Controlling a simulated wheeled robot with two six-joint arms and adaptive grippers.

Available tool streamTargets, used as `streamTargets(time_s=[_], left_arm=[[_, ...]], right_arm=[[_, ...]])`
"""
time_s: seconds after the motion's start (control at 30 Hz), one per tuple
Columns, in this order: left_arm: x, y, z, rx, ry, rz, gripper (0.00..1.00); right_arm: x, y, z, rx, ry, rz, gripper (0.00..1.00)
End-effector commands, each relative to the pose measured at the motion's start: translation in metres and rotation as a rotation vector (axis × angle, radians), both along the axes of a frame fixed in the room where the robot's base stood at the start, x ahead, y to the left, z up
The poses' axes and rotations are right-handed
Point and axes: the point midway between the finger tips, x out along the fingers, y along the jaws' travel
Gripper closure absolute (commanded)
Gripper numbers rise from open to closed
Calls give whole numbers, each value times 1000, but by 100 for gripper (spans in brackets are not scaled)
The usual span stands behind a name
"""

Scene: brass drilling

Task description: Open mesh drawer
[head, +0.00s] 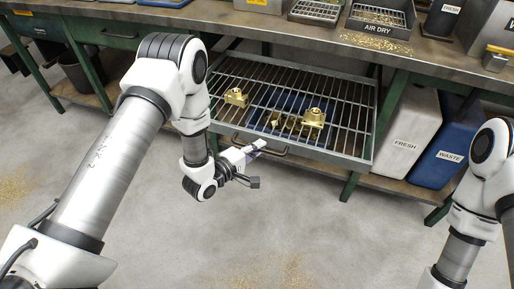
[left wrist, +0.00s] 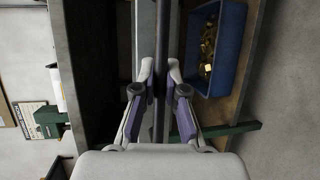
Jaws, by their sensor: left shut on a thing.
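The mesh drawer (head: 367,140) is a metal grid tray that stands out from under the workbench in the head view. My left gripper (head: 258,147) is at the drawer's front, shut on the handle (head: 278,153). In the left wrist view its two fingers (left wrist: 161,78) close around a dark bar. My right arm shows at the right edge; its gripper is out of view.
The workbench (head: 270,27) carries an AIR DRY tray (head: 386,28) and scattered brass chips. A white FRESH bin (head: 407,130) and a blue WASTE bin (head: 442,140) stand right of the drawer. A blue bin (left wrist: 215,45) shows in the left wrist view.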

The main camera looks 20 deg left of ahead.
Motion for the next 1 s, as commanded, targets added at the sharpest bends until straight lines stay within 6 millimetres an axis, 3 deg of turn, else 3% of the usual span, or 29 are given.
streamTargets(time_s=[0.1, 0.13, 0.17, 0.57, 1.0], left_arm=[[0, 0, 0, 0, 1, -1, 100], [0, 0, 0, 0, 1, -1, 82], [0, 0, 0, 0, 1, -1, 77], [-8, 4, 1, 1, 1, 1, 77], [-96, 46, 19, -2, 5, 5, 77]], right_arm=[[0, 0, 0, 0, 0, 0, 60], [0, 0, 0, 0, 0, 0, 60], [0, 0, 0, 0, 0, 0, 60], [0, 0, 0, 0, 0, 0, 60], [0, 0, 0, 0, 0, 0, 60]])
